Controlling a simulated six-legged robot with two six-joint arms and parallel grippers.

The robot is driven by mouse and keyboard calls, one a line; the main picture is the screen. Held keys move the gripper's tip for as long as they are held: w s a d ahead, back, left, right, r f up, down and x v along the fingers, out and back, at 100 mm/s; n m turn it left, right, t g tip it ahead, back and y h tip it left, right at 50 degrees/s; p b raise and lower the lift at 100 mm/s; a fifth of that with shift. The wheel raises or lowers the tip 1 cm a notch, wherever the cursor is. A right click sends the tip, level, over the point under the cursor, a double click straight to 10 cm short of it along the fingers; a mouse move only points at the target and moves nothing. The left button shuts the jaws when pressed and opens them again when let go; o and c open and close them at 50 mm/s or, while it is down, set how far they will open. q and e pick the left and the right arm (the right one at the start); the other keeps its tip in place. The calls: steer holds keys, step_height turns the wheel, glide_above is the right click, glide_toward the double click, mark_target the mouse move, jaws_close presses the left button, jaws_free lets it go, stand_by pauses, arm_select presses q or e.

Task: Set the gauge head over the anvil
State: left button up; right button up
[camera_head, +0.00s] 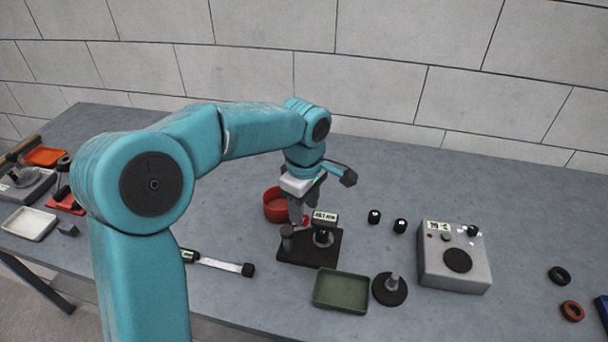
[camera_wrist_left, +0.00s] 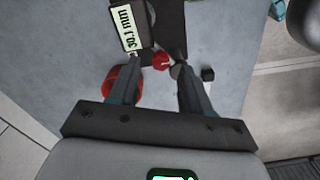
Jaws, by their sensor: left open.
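The gauge head (camera_head: 325,217) is a small dark box with a pale numeric display, raised above a black base (camera_head: 310,250). Its display (camera_wrist_left: 127,27) shows in the left wrist view, to the upper left. A metallic and dark part, perhaps the anvil (camera_head: 322,238), sits under or beside the head; I cannot tell if they line up. My left gripper (camera_head: 297,213) points down just left of the gauge head. In the wrist view its open fingers (camera_wrist_left: 157,68) stand either side of a small red knob (camera_wrist_left: 161,60), with no grip visible. My right gripper is out of view.
A red round bowl (camera_head: 276,205) is behind the gripper. Bench between box and black rings is clear.

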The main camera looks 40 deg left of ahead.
arm_select(q)
step_height(320, 180, up, 14)
steer(key=p, duration=0.1)
steer(key=shift+r+p, duration=0.15)
steer(key=shift+p, duration=0.25)
